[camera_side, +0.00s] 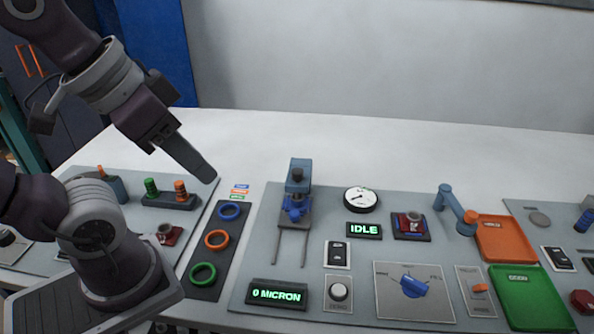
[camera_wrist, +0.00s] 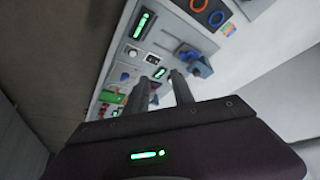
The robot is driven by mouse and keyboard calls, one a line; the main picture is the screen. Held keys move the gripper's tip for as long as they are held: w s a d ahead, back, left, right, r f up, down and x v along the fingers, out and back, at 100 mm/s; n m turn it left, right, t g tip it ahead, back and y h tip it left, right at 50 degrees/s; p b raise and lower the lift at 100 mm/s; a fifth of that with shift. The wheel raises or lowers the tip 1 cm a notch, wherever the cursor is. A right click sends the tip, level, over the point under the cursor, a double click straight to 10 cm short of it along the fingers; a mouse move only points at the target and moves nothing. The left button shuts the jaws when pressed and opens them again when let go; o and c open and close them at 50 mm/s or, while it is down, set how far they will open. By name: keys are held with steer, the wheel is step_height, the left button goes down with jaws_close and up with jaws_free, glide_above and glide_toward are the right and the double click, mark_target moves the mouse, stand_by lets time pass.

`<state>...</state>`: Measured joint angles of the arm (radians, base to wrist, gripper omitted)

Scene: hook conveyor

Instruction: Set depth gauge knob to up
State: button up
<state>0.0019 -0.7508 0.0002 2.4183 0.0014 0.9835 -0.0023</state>
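A blue rotary knob (camera_side: 413,286) sits on a light square plate (camera_side: 388,304) at the front middle of the grey panel. Its handle lies roughly left to right, slightly tilted; the small labels around it are too blurred to read surely. In the wrist view the knob is a small blue spot (camera_wrist: 125,77). A display (camera_side: 277,295) reads "0 MICRON", left of the white round button (camera_side: 338,292). My gripper (camera_side: 207,174) is high at the left, well away from the knob. In the wrist view its two fingers (camera_wrist: 162,92) are apart, with nothing between them.
A blue clamp stand (camera_side: 298,180), a white dial (camera_side: 361,199) and an "IDLE" display (camera_side: 364,230) stand behind the knob. To its right are a small lever switch (camera_side: 479,288), a green tray (camera_side: 530,300), an orange tray (camera_side: 503,238) and a blue arm-shaped post (camera_side: 456,210).

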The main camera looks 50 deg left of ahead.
steer(key=o, duration=0.3)
step_height(320, 180, up, 4)
steer(key=shift+w+f, duration=0.1)
steer(key=shift+f, duration=0.15)
steer(key=shift+o, duration=0.2)
steer(key=w+a+f+m+g+y, duration=0.45)
steer(key=a+m, duration=0.25)
steer(key=a, duration=0.2)
step_height(320, 180, up, 4)
steer(key=m+t+y, duration=0.8)
steer(key=m+y, duration=0.3)
steer(key=m, duration=0.7)
glide_above(298, 176)
steer(key=d, duration=0.3)
steer(key=shift+n, duration=0.5)
steer(key=f, duration=1.6)
steer(key=s+a+f, duration=0.1)
steer(key=f, duration=0.8)
steer(key=shift+s+f, duration=0.1)
steer(key=x, duration=0.5)
steer(key=shift+a, duration=0.3)
steer(key=shift+w+a, duration=0.5)
jaws_close()
